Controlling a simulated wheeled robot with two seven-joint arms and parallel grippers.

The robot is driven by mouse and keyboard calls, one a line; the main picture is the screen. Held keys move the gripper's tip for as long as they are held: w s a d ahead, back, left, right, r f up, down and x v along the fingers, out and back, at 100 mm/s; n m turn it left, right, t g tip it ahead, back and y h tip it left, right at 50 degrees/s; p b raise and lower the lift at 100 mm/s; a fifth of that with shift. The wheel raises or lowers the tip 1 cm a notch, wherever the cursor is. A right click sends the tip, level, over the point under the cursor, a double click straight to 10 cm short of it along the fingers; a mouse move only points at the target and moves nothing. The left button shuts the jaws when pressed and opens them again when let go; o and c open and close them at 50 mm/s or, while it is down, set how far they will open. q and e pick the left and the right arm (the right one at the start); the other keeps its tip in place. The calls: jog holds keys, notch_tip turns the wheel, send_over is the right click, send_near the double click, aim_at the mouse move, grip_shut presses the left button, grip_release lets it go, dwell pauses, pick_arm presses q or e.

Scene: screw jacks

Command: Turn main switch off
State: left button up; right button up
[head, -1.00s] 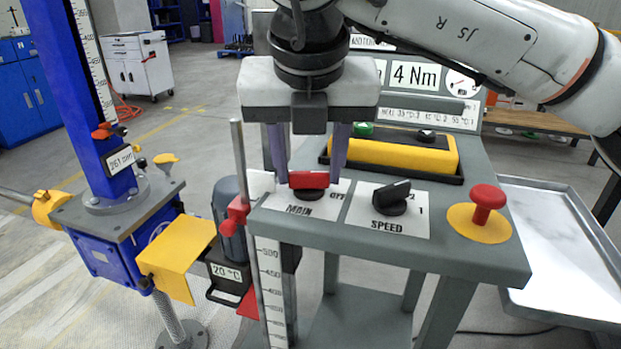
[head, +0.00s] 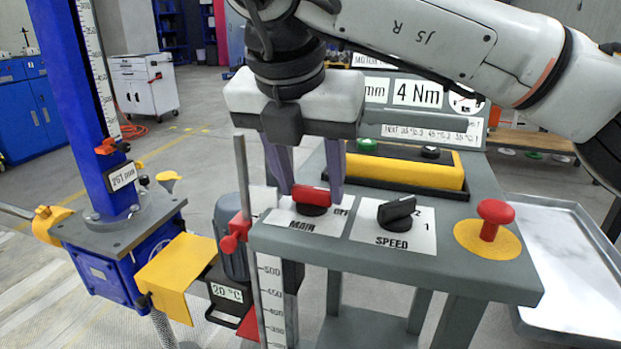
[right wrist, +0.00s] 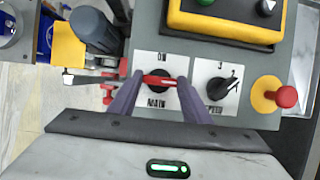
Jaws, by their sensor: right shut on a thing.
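The main switch is a red-handled rotary knob (head: 311,197) on a white plate marked MAIN, at the front left of the grey control desk (head: 400,253). My right gripper (head: 312,192) reaches down over it with its two purple fingers on either side of the red handle. In the right wrist view the red handle (right wrist: 160,81) lies crosswise between the fingertips of the gripper (right wrist: 158,82), which is shut on it. The left gripper is in neither view.
The black speed knob (head: 397,209) and the red mushroom button (head: 494,212) sit to the right on the desk. A yellow box (head: 400,172) with a green button lies behind. A blue screw jack column (head: 75,100) stands at left.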

aim_at(304, 222)
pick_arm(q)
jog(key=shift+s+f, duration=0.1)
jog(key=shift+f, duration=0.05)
pick_arm(e)
jog(key=o, duration=1)
jog(key=shift+o, duration=0.2)
jog(key=shift+a+r+p, duration=0.1)
jog(key=shift+r+p, duration=0.25)
jog(key=shift+r, duration=0.1)
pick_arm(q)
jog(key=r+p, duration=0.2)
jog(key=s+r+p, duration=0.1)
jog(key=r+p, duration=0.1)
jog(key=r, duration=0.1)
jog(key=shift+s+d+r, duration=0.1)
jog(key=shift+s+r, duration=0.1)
pick_arm(e)
jog(key=v, duration=0.7)
jog(key=shift+s, duration=0.25)
